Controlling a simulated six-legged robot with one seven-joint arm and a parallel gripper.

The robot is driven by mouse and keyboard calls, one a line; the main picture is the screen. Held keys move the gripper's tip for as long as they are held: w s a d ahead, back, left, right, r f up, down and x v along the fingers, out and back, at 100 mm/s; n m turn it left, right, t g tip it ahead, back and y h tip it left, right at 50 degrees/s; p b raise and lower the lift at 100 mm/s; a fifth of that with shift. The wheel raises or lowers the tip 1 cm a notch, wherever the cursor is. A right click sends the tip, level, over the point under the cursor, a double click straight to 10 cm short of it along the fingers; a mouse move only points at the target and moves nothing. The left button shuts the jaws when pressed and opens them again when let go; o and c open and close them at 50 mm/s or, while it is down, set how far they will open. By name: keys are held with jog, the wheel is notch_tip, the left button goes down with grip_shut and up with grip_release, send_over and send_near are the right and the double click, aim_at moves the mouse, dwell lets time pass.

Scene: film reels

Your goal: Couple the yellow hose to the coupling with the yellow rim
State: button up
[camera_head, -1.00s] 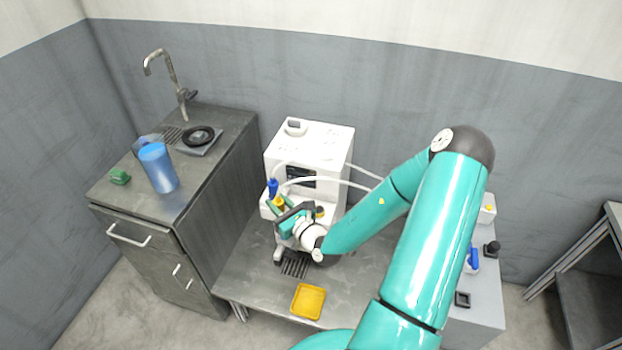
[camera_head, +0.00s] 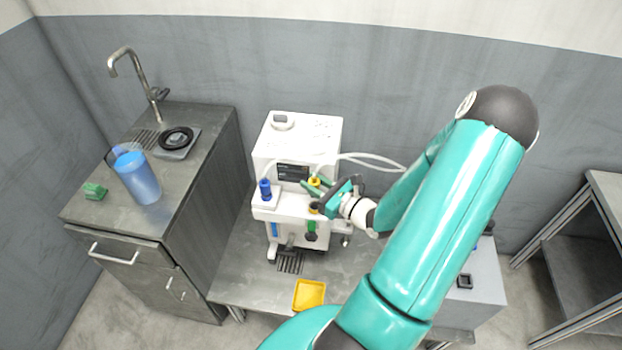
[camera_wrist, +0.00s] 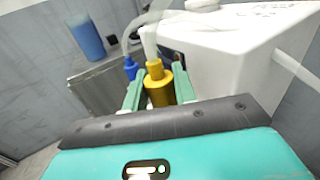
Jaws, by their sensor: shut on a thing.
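My gripper (camera_head: 318,187) is shut on the yellow hose end (camera_head: 315,181), in front of the white machine. In the wrist view the yellow hose end (camera_wrist: 160,86) stands roughly upright between the two green fingers, with its white hose rising from the top. A small dark coupling with a yellowish rim (camera_head: 315,208) shows on the machine's front ledge, just below my gripper. The hose end appears above it and apart from it. The hose end's lower part is hidden by my gripper in the wrist view.
The white machine (camera_head: 298,140) stands on a grey table. A blue hose end (camera_head: 265,188) stands at its left, with blue and green parts (camera_head: 311,227) on its front. A yellow tray (camera_head: 309,294) lies in front. A blue cup (camera_head: 139,178) stands on the left cabinet.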

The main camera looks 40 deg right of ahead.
jog(key=shift+s+f, duration=0.2)
jog(key=shift+f, duration=2.2)
jog(key=shift+f, duration=0.65)
jog(key=o, duration=0.7)
jog(key=shift+d, duration=0.1)
jog(key=shift+s+d, duration=0.25)
jog(key=shift+s, duration=1.55)
jog(key=shift+s+d, duration=0.25)
jog(key=shift+s, duration=1.55)
jog(key=shift+s+d, duration=0.25)
jog(key=shift+s, duration=1.55)
jog(key=shift+w+r, duration=0.1)
